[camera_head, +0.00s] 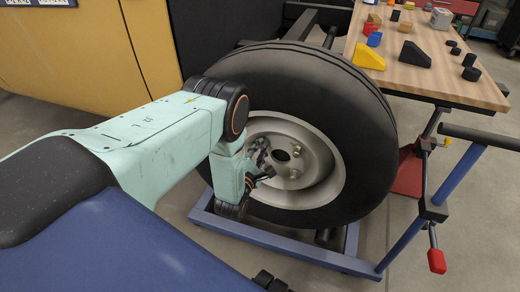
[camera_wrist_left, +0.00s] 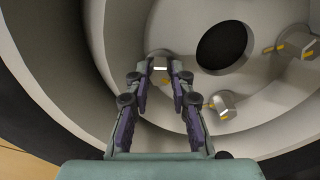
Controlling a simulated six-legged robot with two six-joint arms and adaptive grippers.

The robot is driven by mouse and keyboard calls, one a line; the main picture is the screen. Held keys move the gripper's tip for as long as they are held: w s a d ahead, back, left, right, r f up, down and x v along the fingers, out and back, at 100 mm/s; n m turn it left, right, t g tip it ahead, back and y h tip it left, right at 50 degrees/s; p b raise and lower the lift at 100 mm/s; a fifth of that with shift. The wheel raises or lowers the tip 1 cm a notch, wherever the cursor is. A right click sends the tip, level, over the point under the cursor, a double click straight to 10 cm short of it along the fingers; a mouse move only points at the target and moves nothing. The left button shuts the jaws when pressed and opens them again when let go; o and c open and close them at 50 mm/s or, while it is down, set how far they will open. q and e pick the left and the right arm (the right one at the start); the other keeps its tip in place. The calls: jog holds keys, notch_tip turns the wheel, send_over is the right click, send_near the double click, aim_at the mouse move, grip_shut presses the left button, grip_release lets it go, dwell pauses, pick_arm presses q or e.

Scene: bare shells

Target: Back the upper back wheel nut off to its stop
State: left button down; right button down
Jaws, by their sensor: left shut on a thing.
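The wheel (camera_head: 345,90) stands upright with a black tyre and a pale rim (camera_head: 327,187). Around its dark centre hole (camera_head: 282,155) sit metal nuts. In the head view two show to the right of the hole, an upper nut (camera_head: 298,150) and a lower nut (camera_head: 294,173). My left gripper (camera_head: 264,163) reaches into the rim from the left and covers that side. In the left wrist view my left gripper (camera_wrist_left: 160,75) has its fingertips on either side of a wheel nut (camera_wrist_left: 160,60), shut on it. Two other nuts (camera_wrist_left: 222,105) with yellow marks are free.
A blue frame (camera_head: 300,249) lies under the wheel. A wooden table (camera_head: 440,77) with coloured blocks stands at the right. A blue post with a red-tipped lever (camera_head: 436,260) stands at the lower right. A yellow cabinet (camera_head: 75,50) is at the back left.

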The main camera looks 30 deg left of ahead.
pick_arm(q)
jog(key=c, duration=1.2)
grip_release()
jog(key=v, duration=1.2)
